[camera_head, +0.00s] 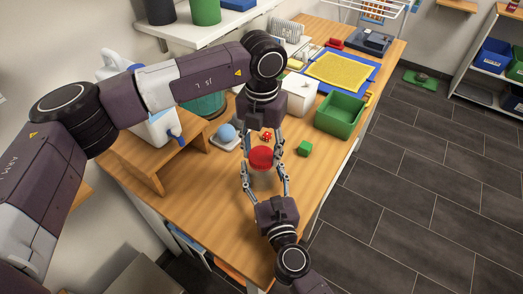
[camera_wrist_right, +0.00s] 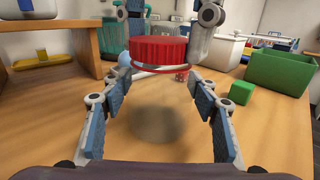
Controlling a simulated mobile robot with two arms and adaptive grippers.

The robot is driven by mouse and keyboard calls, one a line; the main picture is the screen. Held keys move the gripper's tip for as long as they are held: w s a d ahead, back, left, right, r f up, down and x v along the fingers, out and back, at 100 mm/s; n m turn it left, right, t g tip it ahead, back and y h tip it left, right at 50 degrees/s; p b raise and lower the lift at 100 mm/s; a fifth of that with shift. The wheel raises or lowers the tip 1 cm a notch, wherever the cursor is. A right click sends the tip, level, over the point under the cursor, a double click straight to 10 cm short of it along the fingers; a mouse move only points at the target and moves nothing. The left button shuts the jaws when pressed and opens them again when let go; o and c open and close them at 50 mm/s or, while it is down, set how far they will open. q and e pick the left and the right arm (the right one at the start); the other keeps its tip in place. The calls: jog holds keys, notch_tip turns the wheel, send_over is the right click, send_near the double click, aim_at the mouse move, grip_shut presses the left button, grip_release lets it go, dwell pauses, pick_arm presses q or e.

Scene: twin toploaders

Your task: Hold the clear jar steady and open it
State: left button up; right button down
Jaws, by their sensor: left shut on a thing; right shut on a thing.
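The jar's red ribbed lid (camera_head: 261,158) shows between my two grippers over the wooden table; it also shows in the right wrist view (camera_wrist_right: 160,52). A thin red ring shows just below the lid there. The clear jar body (camera_wrist_right: 162,108) is almost invisible, with a dark round shadow. My left gripper (camera_head: 263,150) comes down from above, its fingers shut on the lid at both sides. My right gripper (camera_head: 265,181) reaches in from the front, its fingers shut on the jar body at both sides; they also show in the right wrist view (camera_wrist_right: 163,110). I cannot tell whether the lid is loose.
A green cube (camera_head: 305,148) lies right of the jar, and a small red object (camera_head: 266,136) lies behind it. A green bin (camera_head: 340,115) and a white container (camera_head: 300,93) stand farther back. A blue ball (camera_head: 226,131) and a wooden stand (camera_head: 150,160) are left. The front table is clear.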

aim_at(261, 155)
pick_arm(q)
jog(key=n, duration=1.5)
jog(key=shift+w+n, duration=0.1)
jog(key=shift+n, duration=0.2)
jog(key=shift+r, duration=0.25)
jog(key=shift+r, duration=0.9)
jog(key=shift+r, duration=0.1)
jog(key=shift+r, duration=1.95)
pick_arm(e)
jog(key=c, duration=0.7)
grip_release()
